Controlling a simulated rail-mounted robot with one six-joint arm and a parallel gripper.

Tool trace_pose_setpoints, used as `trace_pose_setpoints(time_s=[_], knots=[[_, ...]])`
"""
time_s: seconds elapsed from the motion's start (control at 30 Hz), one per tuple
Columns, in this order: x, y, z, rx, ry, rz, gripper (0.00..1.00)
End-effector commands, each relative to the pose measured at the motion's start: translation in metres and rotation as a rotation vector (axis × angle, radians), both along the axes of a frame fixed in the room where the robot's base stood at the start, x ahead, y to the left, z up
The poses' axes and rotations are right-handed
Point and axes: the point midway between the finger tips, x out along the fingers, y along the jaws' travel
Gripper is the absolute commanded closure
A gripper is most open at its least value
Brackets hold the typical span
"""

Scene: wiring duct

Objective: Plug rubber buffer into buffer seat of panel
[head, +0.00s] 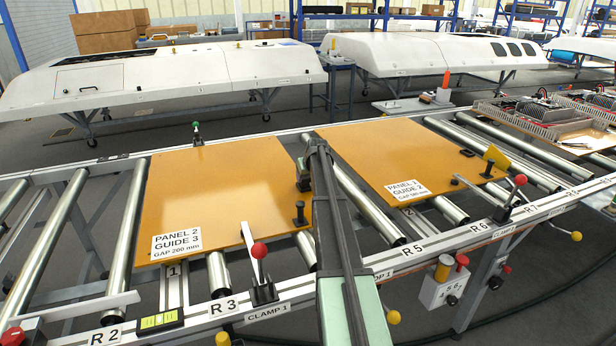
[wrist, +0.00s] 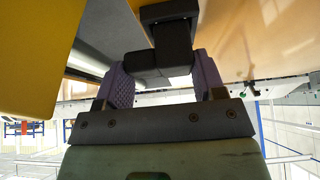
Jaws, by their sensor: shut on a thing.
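An orange panel labelled PANEL 2 GUIDE 3 (head: 225,200) lies flat across the rollers in the head view. My gripper (head: 304,178) is at its right edge, mostly hidden behind my arm. In the wrist view my gripper (wrist: 163,80) has purple ribbed fingers closed on a black block-like part, the rubber buffer (wrist: 150,67). A dark rectangular piece (wrist: 169,13) lies just beyond it by the panel's orange surface; I cannot tell whether it is the seat or whether they touch. A black knob-like fitting (head: 300,213) stands upright at the panel's front right corner.
A second orange panel (head: 400,160) lies to the right, with a black upright fitting (head: 489,160) and a yellow plate (head: 496,157). Red-knobbed clamps (head: 260,270) stand along the front rail. Bare rollers (head: 355,195) show between the panels.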

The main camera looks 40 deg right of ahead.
Motion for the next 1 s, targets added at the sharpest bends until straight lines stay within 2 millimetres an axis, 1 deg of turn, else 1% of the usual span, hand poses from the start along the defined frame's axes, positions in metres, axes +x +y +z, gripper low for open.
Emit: trace_pose_setpoints(time_s=[0.37,0.4,0.57,0.6,0.87,0.97,1.0], knots=[[0.000,0.000,-0.011,0.000,0.000,0.000,0.65],[0.000,0.000,-0.010,0.000,0.000,0.000,0.34],[0.000,0.000,-0.009,0.000,0.000,0.000,0.09],[0.000,0.000,-0.009,0.000,0.000,0.000,0.07],[-0.001,0.000,-0.008,0.000,0.000,0.000,0.07],[-0.005,0.002,0.002,0.000,0.000,0.000,0.07],[-0.007,0.003,0.009,0.000,0.000,0.000,0.07]])
